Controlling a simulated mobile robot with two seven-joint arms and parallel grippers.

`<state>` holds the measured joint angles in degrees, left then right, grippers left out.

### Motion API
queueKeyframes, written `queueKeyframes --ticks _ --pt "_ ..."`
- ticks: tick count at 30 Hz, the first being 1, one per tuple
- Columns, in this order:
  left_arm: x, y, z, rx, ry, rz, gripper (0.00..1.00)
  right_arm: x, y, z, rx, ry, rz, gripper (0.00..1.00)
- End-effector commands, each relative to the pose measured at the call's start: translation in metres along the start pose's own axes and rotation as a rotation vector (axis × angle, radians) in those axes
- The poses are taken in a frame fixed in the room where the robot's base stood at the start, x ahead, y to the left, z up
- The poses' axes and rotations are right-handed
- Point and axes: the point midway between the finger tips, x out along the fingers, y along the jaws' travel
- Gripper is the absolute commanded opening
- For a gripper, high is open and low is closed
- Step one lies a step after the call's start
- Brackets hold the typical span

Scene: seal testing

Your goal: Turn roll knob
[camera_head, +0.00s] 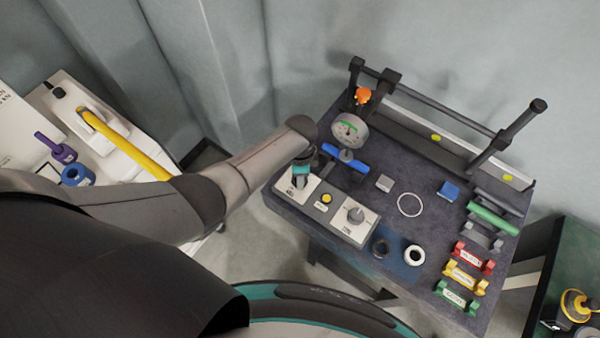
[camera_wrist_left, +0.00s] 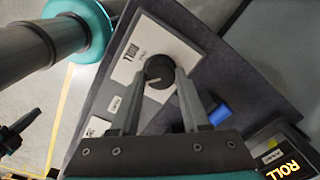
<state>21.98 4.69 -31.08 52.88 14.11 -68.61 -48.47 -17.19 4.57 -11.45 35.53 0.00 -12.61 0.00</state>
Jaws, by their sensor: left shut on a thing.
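The dark round knob (camera_wrist_left: 160,70) sits on a white labelled plate (camera_wrist_left: 135,50) in the left wrist view. My left gripper (camera_wrist_left: 157,88) has its two fingers on either side of the knob and is shut on it. In the head view my left gripper (camera_head: 300,178) is over the left white plate (camera_head: 284,187) of the control panel and hides most of that knob. A second knob (camera_head: 355,215) is on the right plate of the same panel. My right gripper is not in view.
A yellow button (camera_head: 326,198) lies between the plates. A white ring (camera_head: 409,205) and red, yellow and green labelled holders (camera_head: 474,258) are further right. A box marked ROLL (camera_wrist_left: 285,150) shows in the wrist view.

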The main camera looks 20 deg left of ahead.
Motion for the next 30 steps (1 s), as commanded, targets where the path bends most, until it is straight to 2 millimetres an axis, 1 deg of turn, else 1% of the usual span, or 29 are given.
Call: queueKeyframes --ticks 18,24,30 --pt "0.0009 0.0003 0.0025 0.585 0.023 0.002 0.0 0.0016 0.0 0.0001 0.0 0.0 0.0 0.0" --pt "0.0013 0.0006 0.0027 0.753 0.03 0.002 0.0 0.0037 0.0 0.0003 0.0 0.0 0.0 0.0" --pt "0.001 0.0004 0.0023 0.882 0.037 0.002 0.0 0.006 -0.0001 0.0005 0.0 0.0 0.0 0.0"
